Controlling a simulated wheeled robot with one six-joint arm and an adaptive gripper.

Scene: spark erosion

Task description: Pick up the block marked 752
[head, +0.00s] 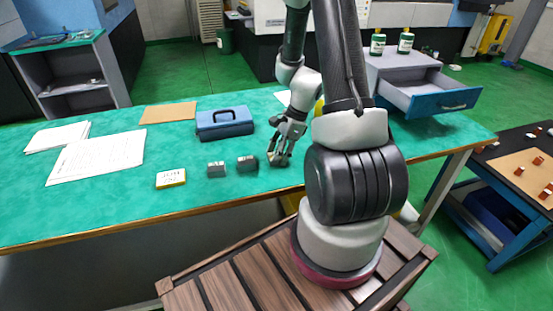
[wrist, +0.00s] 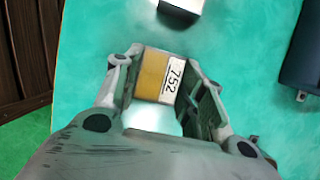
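The block marked 752 (wrist: 160,76) shows in the wrist view, with a brassy yellow face and a white label with black digits. It lies between the two fingers of my gripper (wrist: 165,92). The fingers are apart, one on each side of the block; whether either touches it I cannot tell. In the head view my gripper (head: 279,159) is low over the green table (head: 110,205), right of two grey blocks. There the block at the fingertips is mostly hidden by them.
A grey block (head: 247,163) stands just left of my gripper, another (head: 216,168) further left. A yellow-edged label plate (head: 171,178) lies beyond them. A blue toolbox (head: 225,122) is behind. Papers (head: 97,158) and a brown board (head: 168,112) lie at the left. An open drawer (head: 437,98) is at the right.

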